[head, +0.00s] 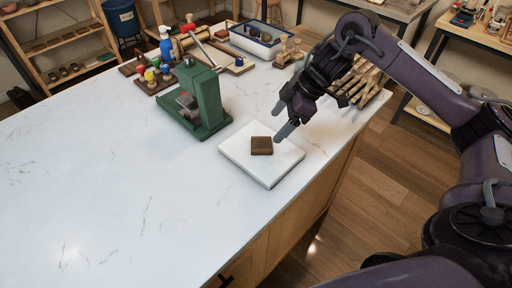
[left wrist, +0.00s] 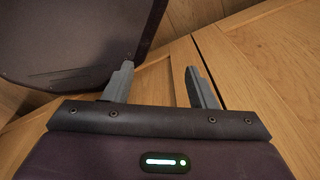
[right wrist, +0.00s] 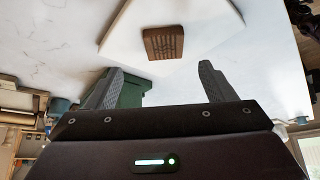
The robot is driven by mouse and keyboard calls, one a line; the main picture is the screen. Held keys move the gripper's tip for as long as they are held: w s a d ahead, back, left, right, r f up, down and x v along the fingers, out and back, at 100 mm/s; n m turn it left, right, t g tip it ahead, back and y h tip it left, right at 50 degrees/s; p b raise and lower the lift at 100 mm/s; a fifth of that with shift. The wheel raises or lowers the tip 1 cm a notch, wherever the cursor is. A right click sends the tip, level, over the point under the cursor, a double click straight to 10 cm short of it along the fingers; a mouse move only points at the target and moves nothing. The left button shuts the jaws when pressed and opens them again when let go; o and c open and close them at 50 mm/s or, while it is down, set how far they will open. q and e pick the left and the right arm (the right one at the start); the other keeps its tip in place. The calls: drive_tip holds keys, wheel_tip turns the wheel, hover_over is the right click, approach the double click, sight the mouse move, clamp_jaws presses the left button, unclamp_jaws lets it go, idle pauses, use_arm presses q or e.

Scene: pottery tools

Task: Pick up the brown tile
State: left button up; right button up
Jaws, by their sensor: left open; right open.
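The brown tile (head: 261,146) is a small square block lying flat on a white slab (head: 240,166) near the table's right edge. In the right wrist view the brown tile (right wrist: 164,43) shows beyond the fingertips, roughly centred between them, on the white slab (right wrist: 215,22). My right gripper (head: 281,121) is open and empty, above and behind the tile in the head view, not touching it. It also shows in the right wrist view (right wrist: 162,82). My left gripper (left wrist: 159,80) is open and empty, facing wooden panels, away from the tile.
A green press (head: 204,100) stands on the table just left of the slab. Wooden tools (head: 360,82) lie behind my right gripper. A blue spray bottle (head: 166,43), colored balls (head: 152,74) and a blue-white tub (head: 262,38) stand farther back. The table's left part is clear.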

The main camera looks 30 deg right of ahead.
sight(263, 143)
drive_tip(key=x, duration=0.4)
drive_tip(key=p+x, duration=0.1)
drive_tip(key=x, duration=0.1)
drive_tip(key=shift+s+a+f, duration=0.2)
drive_tip(key=shift+s+f, duration=0.05)
drive_tip(key=shift+s, duration=0.05)
drive_tip(key=shift+w+f, duration=0.1)
drive_tip(key=shift+f, duration=0.1)
drive_tip(key=c, duration=1.2)
